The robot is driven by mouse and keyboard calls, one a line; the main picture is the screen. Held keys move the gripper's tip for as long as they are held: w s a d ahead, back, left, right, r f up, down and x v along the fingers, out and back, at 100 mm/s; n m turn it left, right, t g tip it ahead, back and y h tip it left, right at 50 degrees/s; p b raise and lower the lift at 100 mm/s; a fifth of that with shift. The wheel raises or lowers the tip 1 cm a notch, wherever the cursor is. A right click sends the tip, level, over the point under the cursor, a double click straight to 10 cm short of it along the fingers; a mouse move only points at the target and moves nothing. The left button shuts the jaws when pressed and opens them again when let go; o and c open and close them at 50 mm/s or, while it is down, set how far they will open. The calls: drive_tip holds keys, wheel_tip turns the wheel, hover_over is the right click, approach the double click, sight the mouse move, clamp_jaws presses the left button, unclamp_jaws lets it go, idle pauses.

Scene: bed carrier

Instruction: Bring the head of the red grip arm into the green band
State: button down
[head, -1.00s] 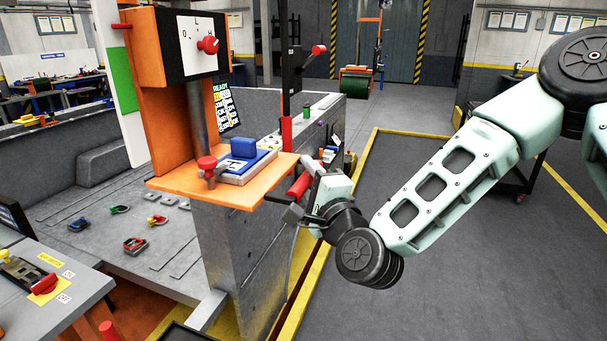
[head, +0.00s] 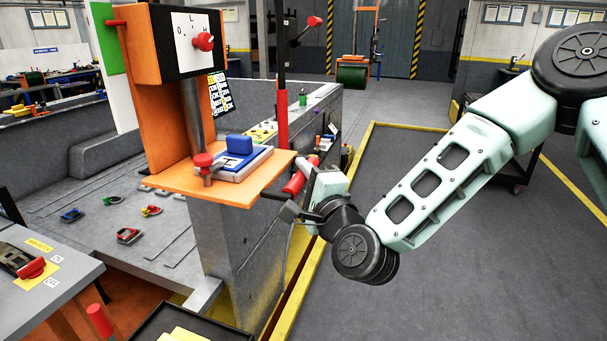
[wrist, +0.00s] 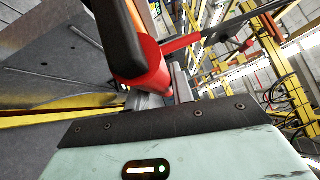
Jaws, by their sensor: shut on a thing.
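My gripper (head: 298,188) is shut on the red grip (head: 301,174), a tilted red cylinder at the right edge of the orange shelf. In the wrist view the red grip (wrist: 154,70) lies close against my gripper, and a dark part covers some of it. The green band (head: 105,38) is on a white board left of the orange column (head: 155,120). A short red pin (head: 117,22) sticks out from the column's top and overlaps the band in the picture. I cannot tell its depth, or whether it is the grip arm's head.
An upright red post (head: 282,118) stands behind the shelf (head: 255,180). A blue block (head: 239,146) and a red knob (head: 204,160) are on the shelf. A grey bench (head: 40,265) is at the lower left. Clear grey floor (head: 420,290) lies to the right.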

wheel_tip(320, 180, down, 2)
drive_tip(key=shift+f+b, duration=0.15)
drive_tip(key=shift+b, duration=0.3)
drive_tip(key=c, duration=1.2)
unclamp_jaws()
